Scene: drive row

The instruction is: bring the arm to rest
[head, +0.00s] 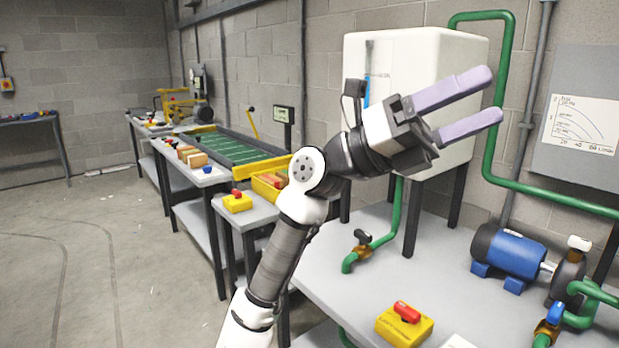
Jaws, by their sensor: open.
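My gripper (478,104) is in the head view, right of centre, with its two lilac fingers apart and nothing between them. My white and dark grey arm (283,248) rises from the bottom of the picture, bends at a white joint and reaches to the upper right. The gripper is raised above the near grey bench (400,290) and appears in front of the white tank (440,55). The fingers hide part of the tank. I cannot tell how far they are from it.
On the near bench are a yellow box with a red switch (404,325), a blue motor (510,254) and green pipes (491,140). Further benches with a green conveyor (240,148) and another yellow switch box (238,202) run back leftward. The floor (100,250) at left is clear.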

